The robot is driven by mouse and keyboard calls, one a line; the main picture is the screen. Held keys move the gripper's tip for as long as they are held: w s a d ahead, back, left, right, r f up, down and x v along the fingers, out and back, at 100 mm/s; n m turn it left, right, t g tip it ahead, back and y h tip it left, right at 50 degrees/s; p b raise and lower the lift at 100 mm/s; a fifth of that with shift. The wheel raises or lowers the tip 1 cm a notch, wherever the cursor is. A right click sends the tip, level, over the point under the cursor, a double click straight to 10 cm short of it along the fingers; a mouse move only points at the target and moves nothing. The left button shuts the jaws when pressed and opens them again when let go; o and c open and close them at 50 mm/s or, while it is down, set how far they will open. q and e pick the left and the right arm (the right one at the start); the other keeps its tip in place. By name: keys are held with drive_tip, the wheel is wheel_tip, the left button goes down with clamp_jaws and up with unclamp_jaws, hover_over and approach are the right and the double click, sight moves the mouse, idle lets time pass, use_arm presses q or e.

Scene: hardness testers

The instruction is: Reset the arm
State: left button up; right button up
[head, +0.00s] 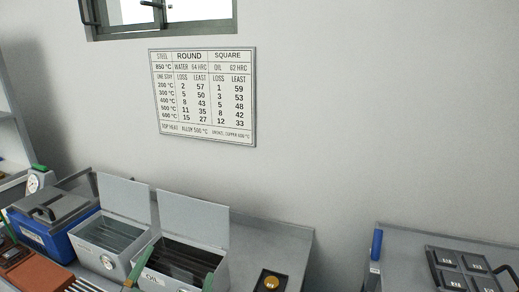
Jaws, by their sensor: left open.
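My left gripper (179,261) shows at the bottom edge, left of the middle. Two green fingertips stand well apart in front of the oil bath (222,268), with nothing seen between them. The rest of that gripper and its arm are cut off by the bottom edge. I cannot tell whether the fingertips touch the bath. My right gripper is not in view.
A water-type bath (85,248) with a raised lid and a blue box (58,243) stand left of the oil bath. A dark pad with a brass-coloured knob (271,283) lies right. A gap separates the right table (400,240), holding a dark compartment tray (462,262). A chart (203,97) hangs above.

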use_arm(q)
drive_tip(key=s+a+f+g+y, duration=0.3)
drive_tip(key=s+a+f+g, duration=0.4)
drive_tip(key=s+f, duration=0.3)
drive_tip(key=s+a+f+g+y, duration=0.3)
drive_tip(key=s+a+f+g, duration=0.45)
drive_tip(key=s+f, duration=0.3)
drive_tip(key=s+d+f+g+h+p, duration=0.1)
drive_tip(key=s+d+f+p, duration=0.1)
drive_tip(key=f+p, duration=0.45)
drive_tip(key=s+d+f+h+p, duration=0.2)
drive_tip(key=s+d+f+p, duration=0.1)
drive_tip(key=f, duration=0.7)
drive_tip(key=s+f+n+g+p, duration=0.1)
drive_tip(key=s+f+n+p, duration=0.1)
drive_tip(key=s, duration=0.6)
drive_tip(key=s+f+n+g+h+p, duration=0.1)
drive_tip(key=s+f+p, duration=0.3)
drive_tip(key=s, duration=0.5)
drive_tip(key=shift+a+f+n+p, duration=0.2)
drive_tip(key=shift+a+n+p, duration=0.2)
drive_tip(key=shift+a+p, duration=0.1)
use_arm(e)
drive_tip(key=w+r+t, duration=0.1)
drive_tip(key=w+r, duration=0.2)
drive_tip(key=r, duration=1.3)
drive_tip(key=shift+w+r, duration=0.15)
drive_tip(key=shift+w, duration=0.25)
use_arm(q)
drive_tip(key=shift+g, duration=0.25)
